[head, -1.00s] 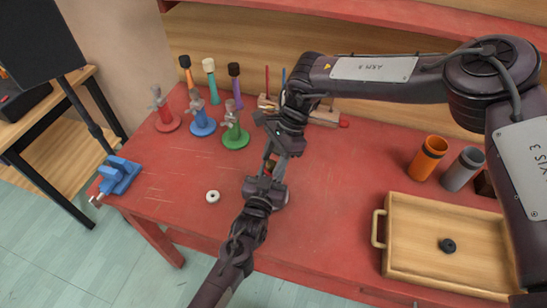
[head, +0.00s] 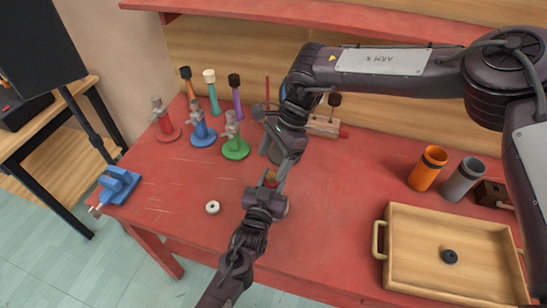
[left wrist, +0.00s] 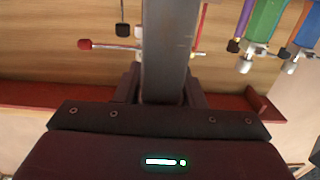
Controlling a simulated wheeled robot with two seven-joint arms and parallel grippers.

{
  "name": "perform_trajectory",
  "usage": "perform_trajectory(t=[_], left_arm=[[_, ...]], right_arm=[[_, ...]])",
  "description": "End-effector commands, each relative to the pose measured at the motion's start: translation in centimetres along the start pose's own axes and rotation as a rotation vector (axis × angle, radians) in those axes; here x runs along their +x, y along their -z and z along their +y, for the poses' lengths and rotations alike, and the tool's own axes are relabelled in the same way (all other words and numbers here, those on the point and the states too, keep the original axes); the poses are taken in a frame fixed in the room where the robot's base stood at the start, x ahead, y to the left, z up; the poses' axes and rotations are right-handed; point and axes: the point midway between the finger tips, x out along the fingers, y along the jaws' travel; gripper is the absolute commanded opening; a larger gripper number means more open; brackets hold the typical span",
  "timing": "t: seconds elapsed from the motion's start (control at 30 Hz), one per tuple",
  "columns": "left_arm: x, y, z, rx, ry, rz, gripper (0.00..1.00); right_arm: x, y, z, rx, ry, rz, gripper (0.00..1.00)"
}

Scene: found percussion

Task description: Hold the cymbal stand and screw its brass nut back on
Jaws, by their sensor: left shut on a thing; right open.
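My left gripper (head: 266,192) reaches in from the bottom and is shut on what I take to be the cymbal stand (head: 270,178). Only a small reddish-orange part of it shows between my grippers; the rest is hidden. My right gripper (head: 281,172) points down just above my left gripper, its jaws open around or beside that spot; I cannot tell which. I cannot make out the brass nut. In the left wrist view a grey upright bar (left wrist: 165,50) fills the middle, and the grasp itself is not clear.
Red, blue and green-based stands (head: 235,147) and several coloured mallets (head: 211,92) stand at the back left. A white ring (head: 212,207) lies in front. A wooden tray (head: 390,270) holds a black round piece (head: 450,257). Orange (head: 427,170) and grey (head: 462,180) cups stand behind it.

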Motion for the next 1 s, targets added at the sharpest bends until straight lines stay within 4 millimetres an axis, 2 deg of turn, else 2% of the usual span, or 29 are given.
perform_trajectory(t=[0.27, 0.37, 0.7, 1.0], left_arm=[[0.0, 0.0, 0.0, 0.000, 0.000, -0.001, 0.00], [0.0, 0.0, 0.0, 0.000, 0.000, -0.001, 0.00], [0.0, 0.0, 0.0, 0.000, 0.000, 0.000, 0.00], [0.0, 0.0, 0.0, 0.000, 0.000, 0.000, 0.00]], right_arm=[[-0.3, 0.0, 0.0, 0.000, 0.001, 0.000, 0.71], [-1.1, 0.0, -0.1, 0.000, 0.002, 0.001, 0.71], [-6.2, 0.0, -0.1, -0.001, 0.003, 0.002, 0.71], [-8.0, 0.0, 0.0, 0.001, 0.000, 0.000, 0.71]])
